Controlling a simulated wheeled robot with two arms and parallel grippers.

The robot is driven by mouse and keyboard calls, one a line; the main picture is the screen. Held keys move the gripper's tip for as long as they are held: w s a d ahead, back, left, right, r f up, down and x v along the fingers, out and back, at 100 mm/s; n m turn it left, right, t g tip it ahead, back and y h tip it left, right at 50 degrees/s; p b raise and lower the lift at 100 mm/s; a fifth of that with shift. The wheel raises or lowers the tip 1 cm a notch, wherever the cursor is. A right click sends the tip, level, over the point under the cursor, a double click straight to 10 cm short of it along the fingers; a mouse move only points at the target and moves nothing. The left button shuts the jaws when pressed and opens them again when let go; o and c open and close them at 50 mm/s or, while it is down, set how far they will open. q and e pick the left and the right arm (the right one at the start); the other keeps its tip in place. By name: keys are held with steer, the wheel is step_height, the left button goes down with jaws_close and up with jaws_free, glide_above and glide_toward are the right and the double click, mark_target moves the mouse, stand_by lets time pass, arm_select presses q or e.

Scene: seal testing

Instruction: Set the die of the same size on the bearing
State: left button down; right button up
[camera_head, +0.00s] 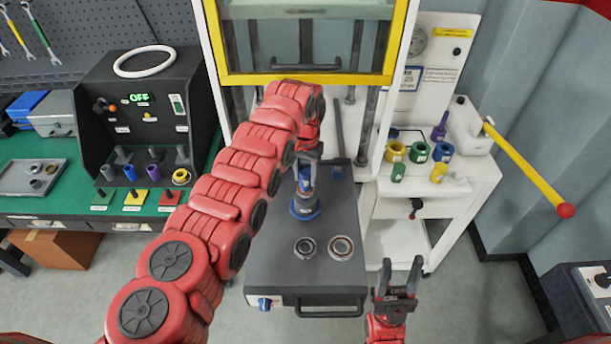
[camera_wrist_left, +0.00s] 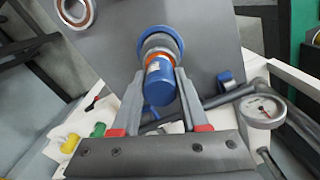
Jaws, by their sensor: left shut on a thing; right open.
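My left gripper (camera_head: 307,168) is shut on the upright blue die (camera_head: 305,185), over the grey press plate (camera_head: 265,215). In the left wrist view, the fingers (camera_wrist_left: 160,90) sit on both sides of the blue die (camera_wrist_left: 158,85). The die's wide blue base shows below the gripper at the far bearing position; in the wrist view grey and orange rings show there. The bearing under it is hidden, so contact cannot be told. Two bearings, a left one (camera_head: 305,248) and a right one (camera_head: 341,248), lie nearer on the plate. My right gripper (camera_head: 397,280) is open and empty, right of the plate.
A small blue part (camera_head: 337,173) lies on the plate's back right. Several coloured dies, including a green one (camera_head: 419,152), stand on the white side table (camera_head: 475,185). The yellow-framed press guard (camera_head: 320,79) is behind. A yellow lever (camera_head: 530,170) sticks out at right.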

mark_target(306, 171)
arm_select(q)
steer(key=shift+f+b, duration=0.25)
steer(key=shift+b, duration=0.1)
stand_by(0.5)
steer(key=c, duration=0.7)
jaws_free()
steer(key=shift+c, duration=0.2)
steer(key=o, duration=0.6)
steer(key=shift+c, duration=0.2)
steer(key=shift+r, duration=0.15)
steer(key=shift+r+b, duration=0.3)
steer(key=shift+r, duration=1.45)
step_height(306, 171, up, 6)
steer(key=shift+p, duration=0.6)
steer(key=shift+f, duration=0.1)
